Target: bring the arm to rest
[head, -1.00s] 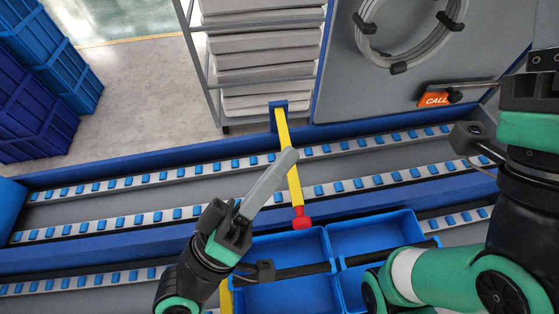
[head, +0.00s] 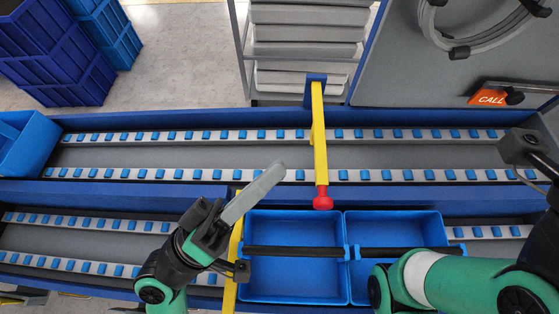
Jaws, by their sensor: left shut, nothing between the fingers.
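My left gripper (head: 262,184) is shut and empty. Its pale grey fingers point up and right, over the edge of the blue conveyor frame, just left of the red-ended yellow bar (head: 320,150). My left arm (head: 172,270) comes in from the lower left. Part of my right arm (head: 450,282), green and black, lies across the lower right, over the right blue bin. I cannot make out my right gripper in this view.
Two blue bins (head: 290,227) (head: 395,230) stand side by side, with a black bar (head: 293,252) across them. Roller conveyors (head: 180,151) run across the view. Blue crates (head: 50,50) are stacked at upper left. A shelf rack (head: 305,35) and an orange CALL sign (head: 487,97) are behind.

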